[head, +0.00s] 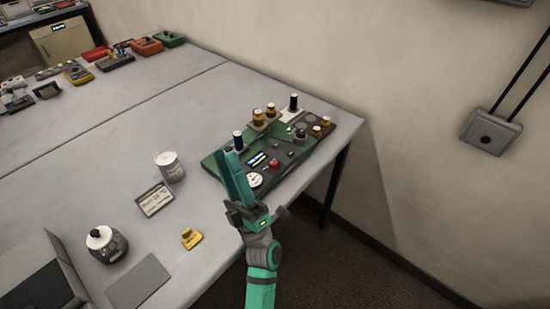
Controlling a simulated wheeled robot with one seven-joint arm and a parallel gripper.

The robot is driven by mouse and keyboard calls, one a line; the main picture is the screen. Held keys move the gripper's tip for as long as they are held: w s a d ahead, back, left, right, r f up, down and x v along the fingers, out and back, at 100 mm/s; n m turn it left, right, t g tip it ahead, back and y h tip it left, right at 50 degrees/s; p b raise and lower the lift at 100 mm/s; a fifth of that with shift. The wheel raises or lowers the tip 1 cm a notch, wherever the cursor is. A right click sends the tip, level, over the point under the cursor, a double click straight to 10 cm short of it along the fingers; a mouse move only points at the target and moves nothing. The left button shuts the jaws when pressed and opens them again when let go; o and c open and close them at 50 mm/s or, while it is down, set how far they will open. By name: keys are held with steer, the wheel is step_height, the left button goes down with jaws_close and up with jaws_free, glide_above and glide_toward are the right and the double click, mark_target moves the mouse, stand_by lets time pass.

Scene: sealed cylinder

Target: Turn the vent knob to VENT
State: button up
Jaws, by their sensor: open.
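A green board (216,164) with a dark control panel lies near the table's right edge. On the panel I see a red knob (274,163), a white round dial (255,180) and a dark knob (300,133). The labels are too small to read, so I cannot tell which part is the vent knob. My gripper (230,153) is open and empty, with its teal fingers over the left front part of the board. The fingers hide some of the board, and contact cannot be told.
Dark-topped and amber-topped cylinders (270,110) stand along the board's back. A white can (168,166), a small display (154,199), a jar (106,243) and a yellow block (191,239) stand left of my arm. The middle of the table (130,130) is clear. A wall (390,80) rises behind.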

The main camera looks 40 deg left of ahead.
steer(key=s+a+r+n+g+h, duration=0.1)
steer(key=s+a+n+g+h, duration=0.4)
steer(key=n+g, duration=0.75)
steer(key=s+a+r+n+g+h, duration=0.2)
steer(key=s+a+n+g+h, duration=0.15)
steer(key=a+n+g, duration=0.7)
steer(key=n+t+h, duration=1.1)
steer(key=t+h, duration=0.2)
steer(key=h, duration=0.6)
glide_toward(274, 163)
steer(key=f, duration=0.7)
steer(key=shift+w+a, duration=0.1)
steer(key=shift+a, duration=0.2)
steer(key=shift+w+f, duration=0.15)
steer(key=shift+f, duration=0.4)
steer(key=shift+a+f, duration=0.1)
steer(key=shift+a, duration=0.05)
steer(key=shift+d, duration=0.2)
steer(key=shift+c, duration=0.9)
steer(key=shift+d, duration=0.1)
jaws_close()
